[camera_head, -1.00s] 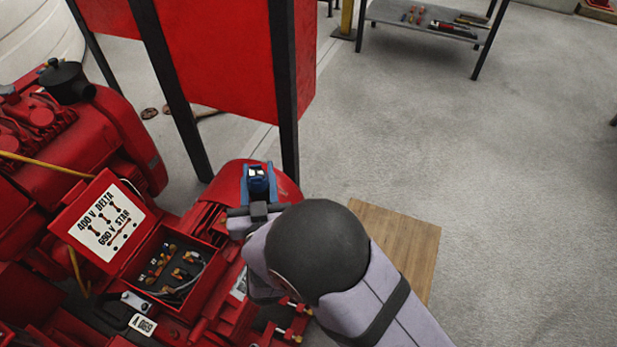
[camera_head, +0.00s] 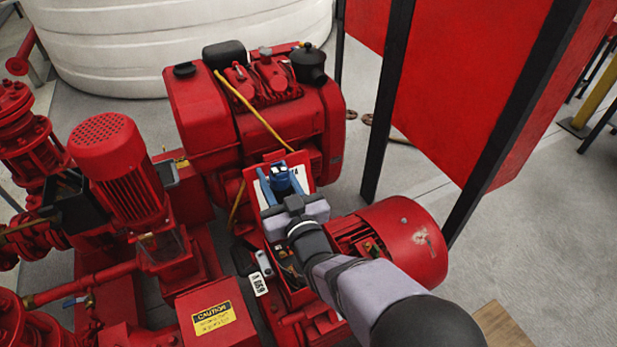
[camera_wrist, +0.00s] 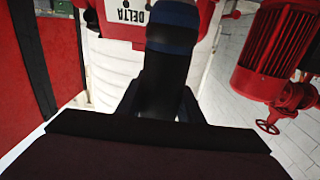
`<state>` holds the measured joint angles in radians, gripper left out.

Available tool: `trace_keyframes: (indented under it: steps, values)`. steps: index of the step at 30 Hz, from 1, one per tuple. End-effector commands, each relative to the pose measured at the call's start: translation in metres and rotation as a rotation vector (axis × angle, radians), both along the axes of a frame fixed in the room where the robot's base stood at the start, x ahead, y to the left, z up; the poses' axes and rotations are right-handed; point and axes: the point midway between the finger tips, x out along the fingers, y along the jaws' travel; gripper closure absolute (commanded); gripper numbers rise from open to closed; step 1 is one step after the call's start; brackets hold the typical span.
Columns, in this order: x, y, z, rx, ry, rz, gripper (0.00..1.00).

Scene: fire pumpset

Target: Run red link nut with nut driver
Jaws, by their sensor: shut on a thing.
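My gripper (camera_head: 287,192) is shut on the nut driver (camera_wrist: 165,65), a dark tool with a blue band. Its blue part (camera_head: 283,178) also shows in the head view. The tool is held above the red motor's open terminal box (camera_head: 290,298), in front of the raised lid (camera_head: 267,160) with its white label. In the wrist view the lid's label (camera_wrist: 127,12) appears upside down, reading DELTA, behind the tool. My gripper and arm cover most of the box inside, and I cannot make out the red link nut. The driver's working end is not clearly visible.
The red motor body (camera_head: 405,240) lies just right of the box. The red engine (camera_head: 255,110) with a yellow hose stands behind. A vertical red pump motor (camera_head: 118,165) is at left. A red panel on black legs (camera_head: 480,95) stands at the right.

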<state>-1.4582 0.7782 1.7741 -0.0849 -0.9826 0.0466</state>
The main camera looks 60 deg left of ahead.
Motion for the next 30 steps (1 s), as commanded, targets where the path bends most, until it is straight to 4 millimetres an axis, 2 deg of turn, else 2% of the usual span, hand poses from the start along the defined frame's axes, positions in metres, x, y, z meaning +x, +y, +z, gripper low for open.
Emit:
trace_keyframes:
  steps: [6, 23, 30]
  values:
    - [-0.014, 0.005, 0.006, 0.006, 0.000, 0.043, 0.94]
    - [-0.014, 0.005, 0.006, 0.008, -0.001, 0.042, 0.94]
    - [-0.014, 0.005, -0.009, 0.007, -0.001, 0.042, 0.94]
